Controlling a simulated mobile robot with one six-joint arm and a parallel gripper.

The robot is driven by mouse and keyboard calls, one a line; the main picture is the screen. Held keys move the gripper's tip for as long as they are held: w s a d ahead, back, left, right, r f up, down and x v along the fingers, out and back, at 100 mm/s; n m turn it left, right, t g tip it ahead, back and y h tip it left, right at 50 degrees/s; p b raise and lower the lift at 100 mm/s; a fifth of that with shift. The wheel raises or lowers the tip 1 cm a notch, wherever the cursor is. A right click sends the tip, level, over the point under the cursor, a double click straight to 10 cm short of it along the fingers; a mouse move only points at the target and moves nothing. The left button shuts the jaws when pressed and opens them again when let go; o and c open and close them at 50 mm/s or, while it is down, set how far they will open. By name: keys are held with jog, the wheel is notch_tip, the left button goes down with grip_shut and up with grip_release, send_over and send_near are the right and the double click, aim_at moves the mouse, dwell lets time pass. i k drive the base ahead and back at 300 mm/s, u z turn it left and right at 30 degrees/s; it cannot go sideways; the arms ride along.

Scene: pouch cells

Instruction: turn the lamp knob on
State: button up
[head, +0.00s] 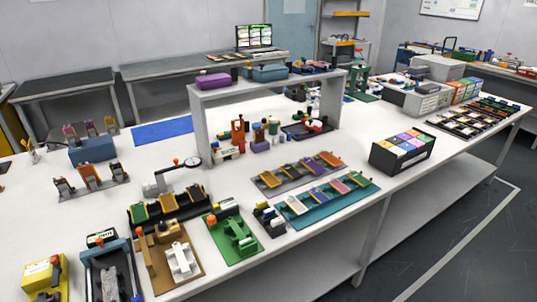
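I cannot make out a lamp or a lamp knob for certain in the head view. At this size I cannot tell whether either one bears the knob. My gripper is not in view.
A grey raised shelf (255,84) stands across the bench. Green (235,238), teal (325,207) and brown (165,260) fixtures crowd the near edge. A black box of coloured packs (402,150) stands to the right. Bare bench shows at left. Floor (465,235) is clear at right.

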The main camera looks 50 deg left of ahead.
aim_at(147, 186)
jog(key=u, duration=2.7)
jog(key=k, duration=0.9)
jog(key=u, duration=0.05)
jog(key=i, duration=1.1)
jog(key=u, duration=0.15)
